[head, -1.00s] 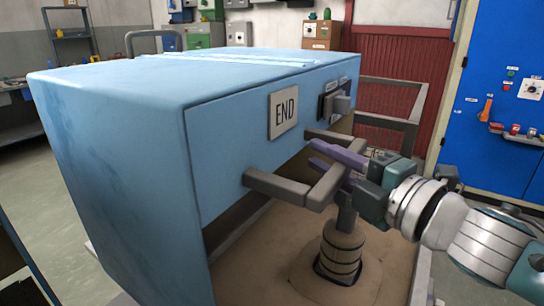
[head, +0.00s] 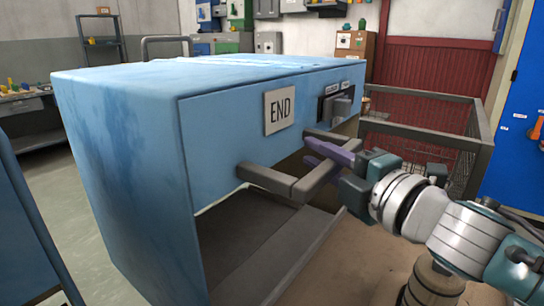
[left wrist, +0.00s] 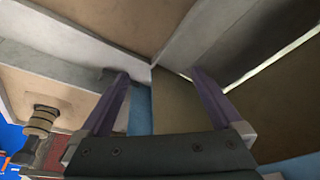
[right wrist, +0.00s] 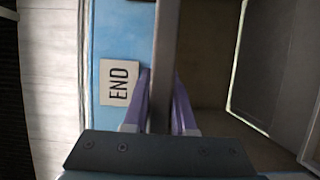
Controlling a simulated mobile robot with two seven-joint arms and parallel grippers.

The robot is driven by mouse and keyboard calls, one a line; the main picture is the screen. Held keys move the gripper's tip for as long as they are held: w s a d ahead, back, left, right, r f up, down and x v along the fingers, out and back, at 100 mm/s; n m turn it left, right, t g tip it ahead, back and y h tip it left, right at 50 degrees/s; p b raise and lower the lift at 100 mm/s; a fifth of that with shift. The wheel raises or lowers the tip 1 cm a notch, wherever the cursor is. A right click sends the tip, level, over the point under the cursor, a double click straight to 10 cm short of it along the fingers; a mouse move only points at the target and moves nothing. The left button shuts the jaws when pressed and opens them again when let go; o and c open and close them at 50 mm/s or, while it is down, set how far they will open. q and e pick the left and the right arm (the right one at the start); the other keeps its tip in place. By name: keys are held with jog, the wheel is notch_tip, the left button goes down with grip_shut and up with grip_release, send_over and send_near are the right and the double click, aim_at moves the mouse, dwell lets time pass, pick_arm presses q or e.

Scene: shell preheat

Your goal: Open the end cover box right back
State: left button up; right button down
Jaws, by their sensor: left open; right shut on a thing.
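The end cover box is a big light-blue box (head: 120,160) with an END sign (head: 279,110) on its front panel, also seen in the right wrist view (right wrist: 118,82). A grey bar handle (head: 265,179) stands out from the panel. My right gripper (head: 328,155) is shut on the handle's outer bar; the right wrist view shows its purple fingers (right wrist: 162,85) on either side of the bar (right wrist: 164,40). Below the panel the box has a dark opening (head: 240,230). My left gripper (left wrist: 160,92) is open and empty, seen only in the left wrist view.
A grey rail with a mesh cage (head: 430,140) stands right of the box. A tan surface with a ringed post (head: 435,285) lies at the lower right. A blue panel edge (head: 30,220) shows at far left. Open floor lies between it and the box.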

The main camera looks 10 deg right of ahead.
jog(key=c, duration=0.7)
grip_release()
jog(key=v, duration=1)
